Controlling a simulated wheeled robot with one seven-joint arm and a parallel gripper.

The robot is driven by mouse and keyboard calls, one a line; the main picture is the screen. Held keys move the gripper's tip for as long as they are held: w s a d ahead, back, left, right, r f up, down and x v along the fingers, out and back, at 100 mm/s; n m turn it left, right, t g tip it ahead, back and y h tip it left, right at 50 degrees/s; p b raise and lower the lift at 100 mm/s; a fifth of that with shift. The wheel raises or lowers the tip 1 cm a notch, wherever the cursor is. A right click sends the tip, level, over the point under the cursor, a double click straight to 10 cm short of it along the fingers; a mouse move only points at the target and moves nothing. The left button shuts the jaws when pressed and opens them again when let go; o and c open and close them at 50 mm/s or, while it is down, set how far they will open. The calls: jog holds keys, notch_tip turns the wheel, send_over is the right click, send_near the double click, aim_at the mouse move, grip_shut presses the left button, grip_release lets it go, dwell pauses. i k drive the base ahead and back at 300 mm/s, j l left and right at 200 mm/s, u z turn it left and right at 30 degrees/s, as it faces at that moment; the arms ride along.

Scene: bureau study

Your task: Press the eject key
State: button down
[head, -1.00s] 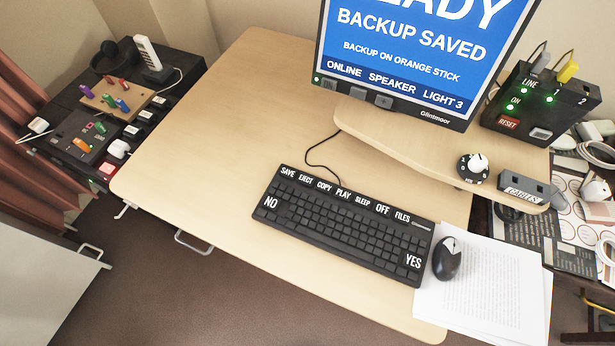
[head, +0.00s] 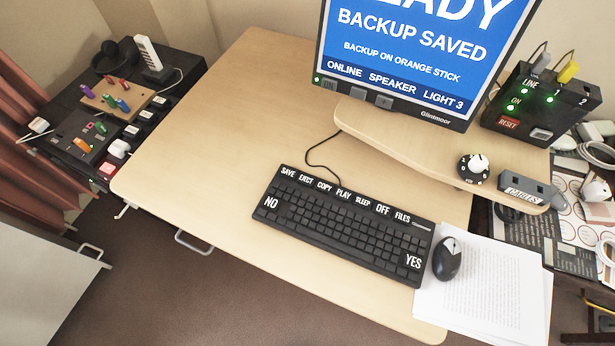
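The black keyboard (head: 340,226) lies tilted on the light wood desk. Its top row has large labelled keys: SAVE, EJECT, COPY, PLAY, SLEEP, OFF and FILES. The eject key (head: 306,178) is second from the left, between SAVE and COPY. Large NO and YES keys sit at the keyboard's left and right ends. The monitor (head: 410,60) reads "BACKUP SAVED" and "BACKUP ON ORANGE STICK", with "ONLINE SPEAKER LIGHT 3" below. My gripper is not in view, and nothing covers the keyboard.
A mouse (head: 447,259) and printed papers (head: 490,298) lie right of the keyboard. A raised shelf (head: 420,145) holds a dial (head: 473,168). A black box (head: 540,102) with green lights stands at the right. The desk (head: 220,150) left of the keyboard is clear.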

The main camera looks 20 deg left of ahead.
aim_at(305, 179)
jog(key=i+j+u, duration=0.1)
jog(key=j+u, duration=0.4)
jog(key=i+j+u, duration=0.2)
jog(key=u, duration=0.3)
jog(key=j, duration=0.1)
